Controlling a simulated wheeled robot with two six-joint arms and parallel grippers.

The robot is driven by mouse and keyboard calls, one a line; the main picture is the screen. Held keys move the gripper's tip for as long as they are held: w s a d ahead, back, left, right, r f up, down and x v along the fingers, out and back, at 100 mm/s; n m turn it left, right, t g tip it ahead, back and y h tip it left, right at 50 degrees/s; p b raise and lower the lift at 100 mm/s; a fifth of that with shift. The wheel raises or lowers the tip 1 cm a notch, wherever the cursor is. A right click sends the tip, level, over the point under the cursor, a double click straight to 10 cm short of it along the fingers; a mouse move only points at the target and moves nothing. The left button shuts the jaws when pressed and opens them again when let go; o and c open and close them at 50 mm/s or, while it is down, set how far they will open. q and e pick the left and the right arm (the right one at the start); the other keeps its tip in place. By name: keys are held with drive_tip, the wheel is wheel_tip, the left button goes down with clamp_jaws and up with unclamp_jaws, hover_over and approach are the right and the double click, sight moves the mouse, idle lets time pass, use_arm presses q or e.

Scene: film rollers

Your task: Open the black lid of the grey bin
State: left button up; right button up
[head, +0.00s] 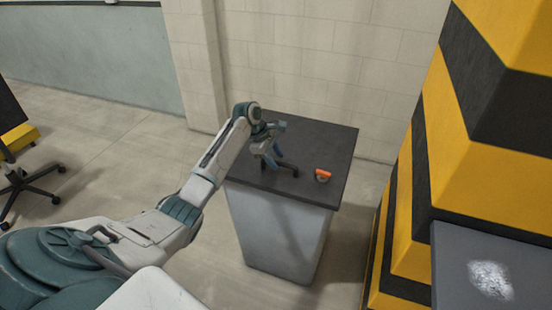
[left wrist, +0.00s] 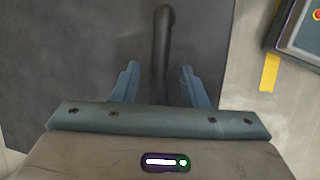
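The grey bin (head: 275,235) stands against the wall in the head view. Its black lid (head: 325,142) lies flat and closed on top. A dark bar handle (head: 289,169) is on the lid; it also shows as a black rod in the left wrist view (left wrist: 163,35). My left gripper (head: 277,162) is over the lid at the handle. In the left wrist view, its two blue fingers are open (left wrist: 159,78), with the rod between them and a gap on each side. I cannot tell whether the fingertips touch the lid. My right gripper is not in view.
A small orange and grey object (head: 323,175) lies on the lid right of the handle. A yellow and black striped structure (head: 420,190) stands close on the right, beside a dark grey surface (head: 465,255). A wheeled chair base (head: 22,185) is at left. The floor between is clear.

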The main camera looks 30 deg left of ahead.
use_arm(q)
drive_tip(key=shift+w+d+f, duration=0.1)
drive_tip(key=shift+d+f, duration=0.05)
drive_tip(key=shift+f, duration=0.25)
clamp_jaws()
drive_tip(key=shift+r, duration=0.1)
